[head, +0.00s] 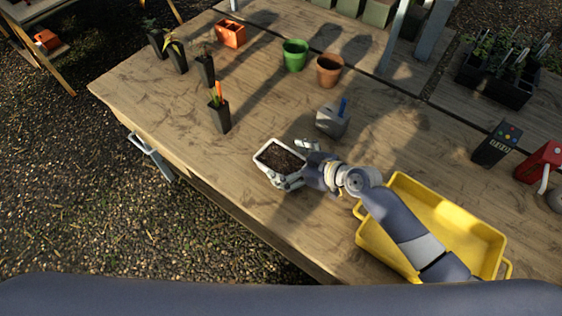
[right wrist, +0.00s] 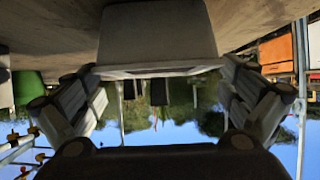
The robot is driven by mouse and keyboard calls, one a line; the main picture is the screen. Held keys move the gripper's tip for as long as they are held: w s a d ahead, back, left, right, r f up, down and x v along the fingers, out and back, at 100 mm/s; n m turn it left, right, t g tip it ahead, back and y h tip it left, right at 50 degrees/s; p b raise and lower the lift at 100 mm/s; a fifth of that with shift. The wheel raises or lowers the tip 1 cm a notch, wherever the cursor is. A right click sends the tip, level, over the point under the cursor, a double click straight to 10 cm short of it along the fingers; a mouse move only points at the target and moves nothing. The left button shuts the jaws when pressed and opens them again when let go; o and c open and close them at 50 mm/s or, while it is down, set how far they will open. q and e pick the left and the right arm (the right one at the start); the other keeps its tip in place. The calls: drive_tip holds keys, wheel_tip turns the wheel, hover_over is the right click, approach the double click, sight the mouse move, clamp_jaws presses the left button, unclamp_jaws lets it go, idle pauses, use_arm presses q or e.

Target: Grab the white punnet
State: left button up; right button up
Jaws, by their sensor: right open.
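The white punnet (head: 264,169) stands upright near the front edge of the wooden table and holds dark soil. My right gripper (head: 296,164) is at the punnet's right end, open, with one finger on the near side and one on the far side. In the right wrist view the punnet (right wrist: 157,35) shows pale grey at the top, between the two spread fingers of the gripper (right wrist: 160,85). I cannot tell whether either finger touches it. My left gripper is not in view.
A yellow tray (head: 489,231) lies under my right arm. A grey block-like holder (head: 331,123) with a blue item stands behind the gripper. Black pots with plants, a green pot (head: 295,55), a terracotta pot (head: 329,70) and an orange container (head: 231,34) stand farther back.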

drive_tip(key=shift+w+a+f, duration=0.25)
drive_tip(key=shift+w+a, duration=0.15)
drive_tip(key=shift+w+a+f, duration=0.2)
drive_tip(key=shift+a+f, duration=0.05)
drive_tip(key=shift+w+a+f, duration=0.1)
drive_tip(key=shift+w+a, duration=0.05)
drive_tip(key=shift+a, duration=0.05)
drive_tip(key=shift+f, duration=0.1)
drive_tip(key=c, duration=1.2)
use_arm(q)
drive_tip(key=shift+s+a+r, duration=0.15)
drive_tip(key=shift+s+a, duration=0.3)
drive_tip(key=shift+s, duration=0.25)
use_arm(e)
drive_tip(key=shift+c, duration=0.5)
